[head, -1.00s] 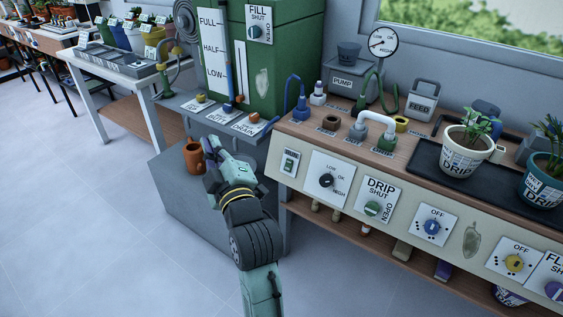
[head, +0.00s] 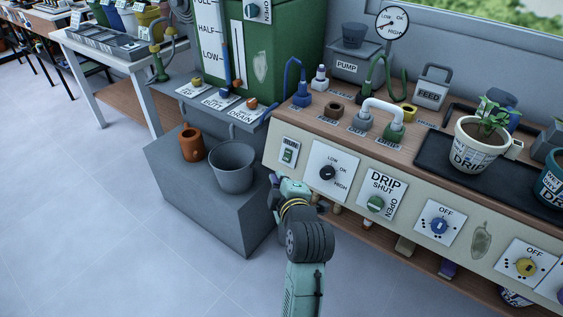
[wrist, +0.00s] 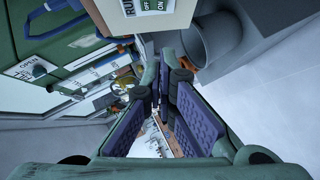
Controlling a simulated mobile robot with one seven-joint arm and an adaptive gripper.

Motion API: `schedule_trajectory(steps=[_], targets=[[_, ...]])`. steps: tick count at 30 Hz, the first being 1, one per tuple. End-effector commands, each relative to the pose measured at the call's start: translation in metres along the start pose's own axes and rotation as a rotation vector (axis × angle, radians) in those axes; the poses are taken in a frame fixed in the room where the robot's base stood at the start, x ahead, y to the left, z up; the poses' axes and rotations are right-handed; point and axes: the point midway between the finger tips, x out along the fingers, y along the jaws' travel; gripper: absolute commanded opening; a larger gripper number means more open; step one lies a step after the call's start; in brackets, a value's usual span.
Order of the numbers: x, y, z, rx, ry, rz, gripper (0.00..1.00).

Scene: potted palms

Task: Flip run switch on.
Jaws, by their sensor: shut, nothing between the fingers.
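The run switch (head: 288,155) is a small green rocker on a white plate at the left end of the cream bench panel. In the wrist view its plate (wrist: 150,6), marked RUN, OFF and ON, shows at the top edge, partly cut off. I cannot tell which way the rocker is tipped. My gripper (head: 274,184) is below the switch plate, in front of the panel, apart from the switch. In the wrist view my gripper (wrist: 165,100) is shut and empty, its purple-padded fingers pointing away from the camera.
A grey bucket (head: 232,168) and a brown pot (head: 191,145) stand on a grey block to the left. Open floor (head: 110,240) lies at the lower left.

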Motion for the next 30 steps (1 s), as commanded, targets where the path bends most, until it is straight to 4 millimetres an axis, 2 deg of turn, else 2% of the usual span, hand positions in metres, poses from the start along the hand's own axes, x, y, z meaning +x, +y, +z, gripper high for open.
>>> schedule_trajectory(steps=[13,15,19,30], targets=[[0.091,0.001,-0.002,-0.001,0.002,-0.002,0.00],[0.098,0.001,0.010,0.002,-0.003,-0.001,0.00],[0.109,0.001,0.021,0.001,-0.002,-0.001,0.00],[0.116,0.000,0.028,0.000,0.000,0.000,0.00]])
